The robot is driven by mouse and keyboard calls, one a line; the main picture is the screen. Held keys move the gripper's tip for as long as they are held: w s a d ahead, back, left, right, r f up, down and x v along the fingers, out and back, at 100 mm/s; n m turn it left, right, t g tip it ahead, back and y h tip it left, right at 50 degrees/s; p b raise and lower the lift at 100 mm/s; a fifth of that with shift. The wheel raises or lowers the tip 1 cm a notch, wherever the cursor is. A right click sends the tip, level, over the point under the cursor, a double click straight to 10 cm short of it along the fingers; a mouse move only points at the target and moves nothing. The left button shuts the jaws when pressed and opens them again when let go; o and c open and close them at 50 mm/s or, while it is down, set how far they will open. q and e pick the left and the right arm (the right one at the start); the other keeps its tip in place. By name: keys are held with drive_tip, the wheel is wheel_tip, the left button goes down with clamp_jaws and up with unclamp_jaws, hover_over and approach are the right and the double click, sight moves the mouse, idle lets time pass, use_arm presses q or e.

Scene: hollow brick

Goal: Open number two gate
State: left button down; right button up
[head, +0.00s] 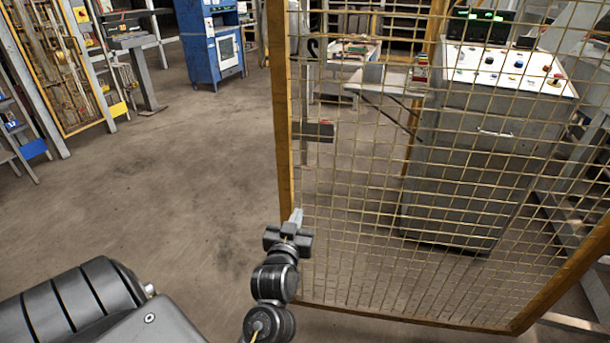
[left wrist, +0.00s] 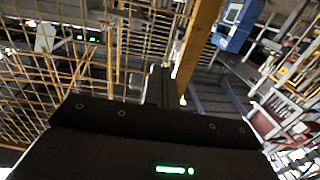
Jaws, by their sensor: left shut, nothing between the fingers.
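A wire-mesh gate (head: 370,215) with a yellow frame stands at the right in the head view, its near left post (head: 283,120) upright. My left gripper (head: 297,216) is shut and empty, with its fingertips at the lower part of that post. I cannot tell whether they touch it. In the left wrist view the fingers (left wrist: 160,85) point toward the yellow post (left wrist: 195,40), with the mesh (left wrist: 95,50) to the left. A dark latch-like plate (head: 313,131) sits beside the post, above the gripper. My right gripper is not in view.
A grey control cabinet (head: 470,165) with a button panel stands behind the mesh. A blue cabinet (head: 208,45) is at the back. Another yellow-framed mesh panel (head: 62,60) is at the far left. The concrete floor (head: 160,180) left of the gate is clear.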

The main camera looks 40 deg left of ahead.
sight(307, 176)
use_arm(q)
drive_tip(key=x, duration=0.9)
drive_tip(key=r+x, duration=0.1)
drive_tip(key=x, duration=0.3)
drive_tip(key=shift+a+r+p, duration=0.1)
drive_tip(key=shift+a+p, duration=0.3)
drive_tip(key=shift+a, duration=0.05)
drive_tip(key=shift+w+a, duration=0.15)
drive_tip(key=shift+w, duration=0.15)
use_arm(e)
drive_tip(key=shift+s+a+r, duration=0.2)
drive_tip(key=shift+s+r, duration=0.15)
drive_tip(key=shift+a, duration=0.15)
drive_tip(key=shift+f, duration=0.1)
